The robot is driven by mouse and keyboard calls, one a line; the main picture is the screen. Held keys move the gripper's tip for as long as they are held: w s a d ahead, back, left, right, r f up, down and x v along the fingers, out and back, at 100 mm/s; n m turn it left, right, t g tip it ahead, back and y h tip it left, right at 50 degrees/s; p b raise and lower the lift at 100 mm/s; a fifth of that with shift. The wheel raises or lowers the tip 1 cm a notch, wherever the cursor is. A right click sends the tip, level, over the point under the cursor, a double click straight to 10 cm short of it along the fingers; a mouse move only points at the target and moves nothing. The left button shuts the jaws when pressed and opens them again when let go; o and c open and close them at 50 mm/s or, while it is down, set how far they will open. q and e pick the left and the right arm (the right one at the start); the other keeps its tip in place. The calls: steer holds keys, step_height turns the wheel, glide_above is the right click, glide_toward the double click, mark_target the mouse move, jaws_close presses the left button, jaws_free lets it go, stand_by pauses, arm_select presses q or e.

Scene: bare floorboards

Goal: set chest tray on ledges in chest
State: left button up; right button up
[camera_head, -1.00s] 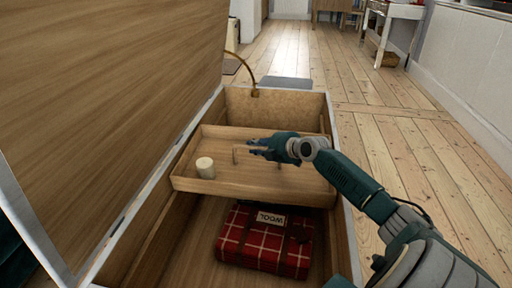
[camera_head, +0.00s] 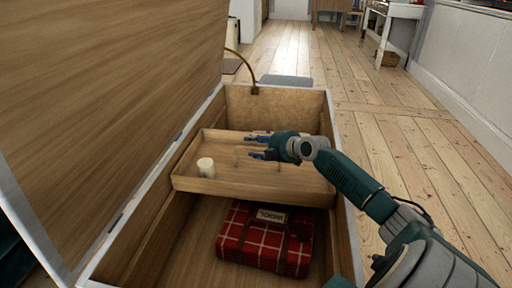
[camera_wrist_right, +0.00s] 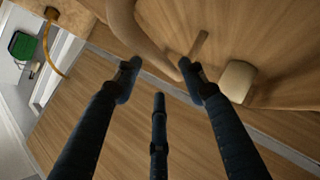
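The wooden chest tray (camera_head: 250,188) lies inside the far part of the open chest (camera_head: 347,240), spanning it from side to side and looking about level. A ledge (camera_head: 160,235) runs along the chest's left inner wall; I cannot tell whether both tray sides rest on ledges. A cream cylinder (camera_head: 206,168) stands upright in the tray's left part and shows in the wrist view (camera_wrist_right: 238,80). My right gripper (camera_head: 250,147) is over the tray with its fingers spread and empty. In the wrist view a curved wooden handle (camera_wrist_right: 150,35) is just beyond the fingertips. My left gripper is not in view.
A red plaid blanket (camera_head: 262,250) labelled wool lies on the chest floor in front of the tray. The raised lid (camera_head: 110,110) stands on the left, with a curved stay (camera_head: 242,65) at the far end. Bare floorboards (camera_head: 400,150) are clear on the right.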

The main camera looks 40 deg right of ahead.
steer(key=shift+s+f, duration=0.15)
steer(key=shift+f, duration=0.45)
steer(key=r+v, duration=0.1)
steer(key=v, duration=1.1)
